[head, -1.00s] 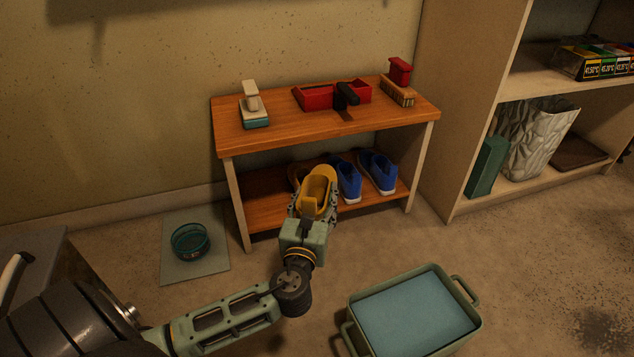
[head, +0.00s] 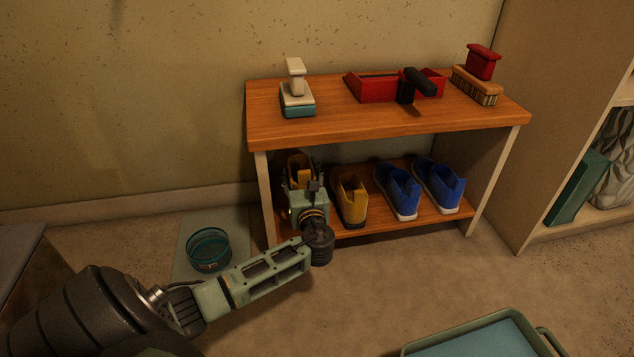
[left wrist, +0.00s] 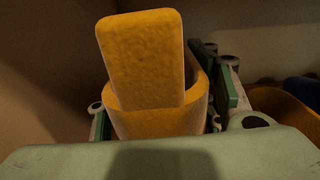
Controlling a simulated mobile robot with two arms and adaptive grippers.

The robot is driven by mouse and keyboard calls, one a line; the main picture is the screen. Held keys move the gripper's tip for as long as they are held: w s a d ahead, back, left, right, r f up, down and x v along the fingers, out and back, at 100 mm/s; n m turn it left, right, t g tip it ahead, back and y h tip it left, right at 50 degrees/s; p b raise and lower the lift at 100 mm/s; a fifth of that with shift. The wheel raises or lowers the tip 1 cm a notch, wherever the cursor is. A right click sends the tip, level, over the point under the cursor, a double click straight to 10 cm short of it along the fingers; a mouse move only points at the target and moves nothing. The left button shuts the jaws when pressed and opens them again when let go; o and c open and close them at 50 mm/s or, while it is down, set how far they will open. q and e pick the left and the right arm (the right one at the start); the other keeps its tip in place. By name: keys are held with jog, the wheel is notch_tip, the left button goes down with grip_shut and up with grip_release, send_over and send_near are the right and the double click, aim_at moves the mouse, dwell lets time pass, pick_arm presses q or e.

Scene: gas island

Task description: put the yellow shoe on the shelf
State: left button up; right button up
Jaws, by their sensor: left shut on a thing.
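A yellow shoe (head: 298,166) is in my left gripper (head: 301,178), at the left end of the wooden rack's lower shelf (head: 379,223). The gripper is shut on its heel end and hides much of it. In the left wrist view the shoe's tongue and collar (left wrist: 145,70) fill the middle, between the two fingers. I cannot tell whether the sole touches the shelf. A second yellow shoe (head: 350,198) stands just right of the gripper on the same shelf. My right gripper is not in view.
Two blue shoes (head: 398,190) stand farther right on the lower shelf. The rack's top (head: 350,124) is close above my gripper and holds brushes and a red box (head: 372,86). A teal bowl (head: 209,250) is on the floor left; a green-rimmed tub (head: 480,335) is front right.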

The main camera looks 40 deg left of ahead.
pick_arm(q)
notch_tip(320, 180, down, 8)
jog(key=b, duration=0.5)
jog(key=shift+r+b, duration=0.2)
jog(key=shift+b, duration=0.15)
jog(key=shift+r, duration=0.15)
jog(key=o, duration=1.5)
